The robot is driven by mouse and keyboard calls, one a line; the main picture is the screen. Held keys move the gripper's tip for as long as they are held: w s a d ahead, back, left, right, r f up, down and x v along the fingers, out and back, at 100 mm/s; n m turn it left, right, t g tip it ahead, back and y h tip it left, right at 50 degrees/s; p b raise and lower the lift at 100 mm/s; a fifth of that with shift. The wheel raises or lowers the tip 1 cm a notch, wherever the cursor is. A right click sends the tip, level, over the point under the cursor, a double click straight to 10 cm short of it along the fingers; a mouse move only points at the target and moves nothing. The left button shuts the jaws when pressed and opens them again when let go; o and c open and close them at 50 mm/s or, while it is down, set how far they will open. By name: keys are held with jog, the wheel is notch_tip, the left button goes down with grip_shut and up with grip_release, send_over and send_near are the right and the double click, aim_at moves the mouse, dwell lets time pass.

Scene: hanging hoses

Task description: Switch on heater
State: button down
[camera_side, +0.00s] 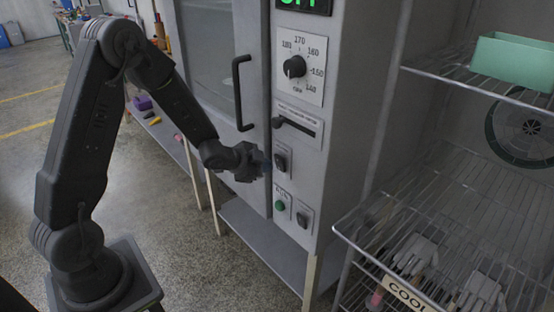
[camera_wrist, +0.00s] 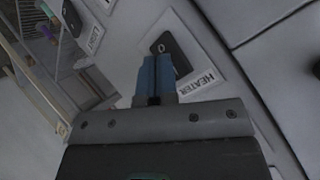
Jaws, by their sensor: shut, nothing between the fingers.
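The heater switch is a dark rocker (camera_wrist: 170,52) on a white plate marked HEATER in the wrist view, with a "0" showing on it. In the side view it is the dark switch (camera_side: 281,157) on the oven's control panel, below the slider. My gripper (camera_side: 266,166) is in front of the panel, just left of this switch. Its blue fingers (camera_wrist: 156,72) are shut and empty, and their tips overlap the lower left of the switch plate in the wrist view. I cannot tell whether they touch it.
Above are a dial (camera_side: 295,66), a slider lever (camera_side: 296,126) and the door handle (camera_side: 240,93). Below are a green button (camera_side: 280,206) and another dark switch (camera_side: 303,217). A wire rack (camera_side: 470,215) with gloves stands at the right. A LIGHT switch (camera_wrist: 73,18) shows in the wrist view.

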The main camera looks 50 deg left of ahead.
jog(key=shift+w, duration=0.2)
jog(key=shift+w+r, duration=0.1)
jog(key=shift+w, duration=0.15)
jog(key=shift+w+r, duration=0.1)
jog(key=shift+w, duration=0.3)
dwell(0.9)
jog(key=shift+s, duration=0.1)
jog(key=shift+s+f, duration=0.2)
jog(key=shift+s, duration=0.55)
jog(key=shift+s+f, duration=0.25)
jog(key=shift+s, duration=1)
jog(key=shift+s+f, duration=0.25)
jog(key=shift+s, duration=0.95)
